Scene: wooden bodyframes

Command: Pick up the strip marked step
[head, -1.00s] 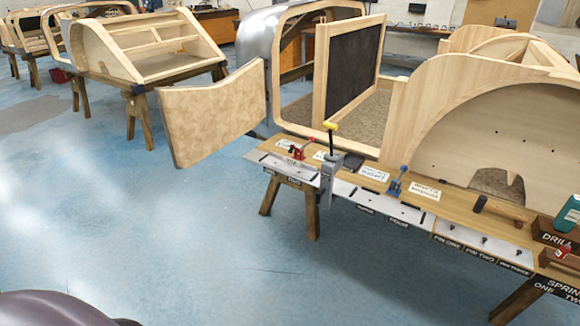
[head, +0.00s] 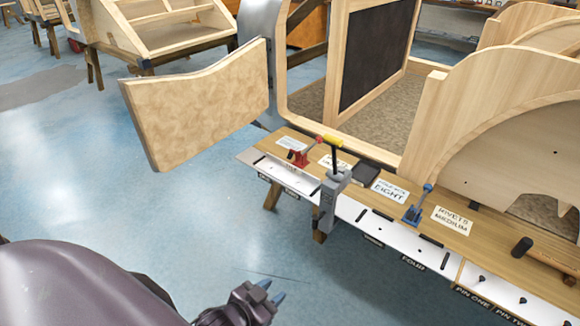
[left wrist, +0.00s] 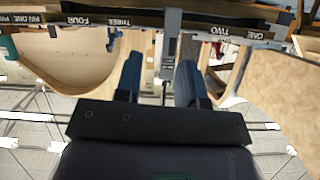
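My left gripper (head: 272,291) is at the bottom of the head view, in front of the bench and apart from it. Its two blue fingers are spread with nothing between them, as the left wrist view (left wrist: 158,78) also shows. Pale metal strips lie along the bench's front edge: a left one (head: 280,174), a middle one (head: 385,232) and a right one (head: 508,293). Small black labels hang below them; I cannot make out the word step on any. My right gripper is not in view.
A grey clamp with a yellow handle (head: 327,203) grips the bench edge between the left and middle strips. A red toggle clamp (head: 300,156), a blue one (head: 414,212) and a hammer (head: 523,247) are on the wooden bench top. A curved panel (head: 200,105) stands left. The blue floor in front is clear.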

